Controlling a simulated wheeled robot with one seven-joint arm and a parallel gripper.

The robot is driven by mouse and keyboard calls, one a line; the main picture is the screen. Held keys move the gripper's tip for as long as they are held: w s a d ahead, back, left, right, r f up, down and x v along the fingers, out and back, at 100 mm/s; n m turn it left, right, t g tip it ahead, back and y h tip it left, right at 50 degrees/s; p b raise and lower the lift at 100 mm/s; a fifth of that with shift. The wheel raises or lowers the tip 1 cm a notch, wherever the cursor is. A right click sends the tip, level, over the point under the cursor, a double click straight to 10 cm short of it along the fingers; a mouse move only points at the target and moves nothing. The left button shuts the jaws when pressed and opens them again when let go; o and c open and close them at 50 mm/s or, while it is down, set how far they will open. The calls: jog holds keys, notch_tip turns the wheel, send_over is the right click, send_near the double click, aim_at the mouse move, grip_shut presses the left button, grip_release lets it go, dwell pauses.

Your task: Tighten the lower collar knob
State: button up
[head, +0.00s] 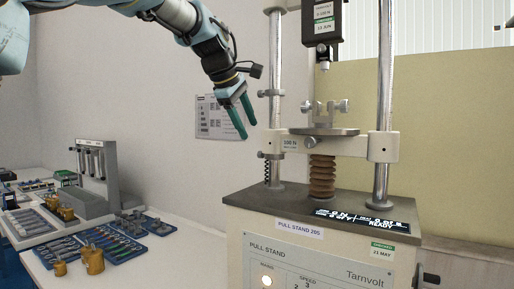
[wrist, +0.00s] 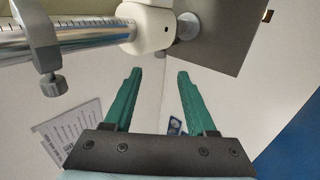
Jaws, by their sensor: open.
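The lower collar knob (head: 261,154) is a small dark knob on the left column, just below the crosshead's left end (head: 272,142). A second, upper collar knob (head: 261,93) sits higher on the same column. My gripper (head: 248,130) has green fingers, open and empty, pointing down to the left of the column, slightly above the lower knob's height in the picture. In the wrist view, my gripper (wrist: 160,70) is apart from the column. There a grey clamp collar with a knob (wrist: 52,85) shows at the left; the lower collar cannot be clearly told.
The pull stand's base (head: 300,198) has a dark top and a lit display (head: 362,220). A force gauge (head: 322,22) hangs above the fixture (head: 323,118). A wall sheet (head: 215,117) is behind my gripper. A bench with blue trays (head: 105,240) stands left.

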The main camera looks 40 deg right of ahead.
aim_at(261, 155)
jog(key=p+x, duration=0.1)
jog(key=x, duration=0.8)
jog(key=shift+p, duration=0.4)
jog(key=shift+a, duration=0.1)
jog(key=shift+c, duration=0.3)
grip_shut()
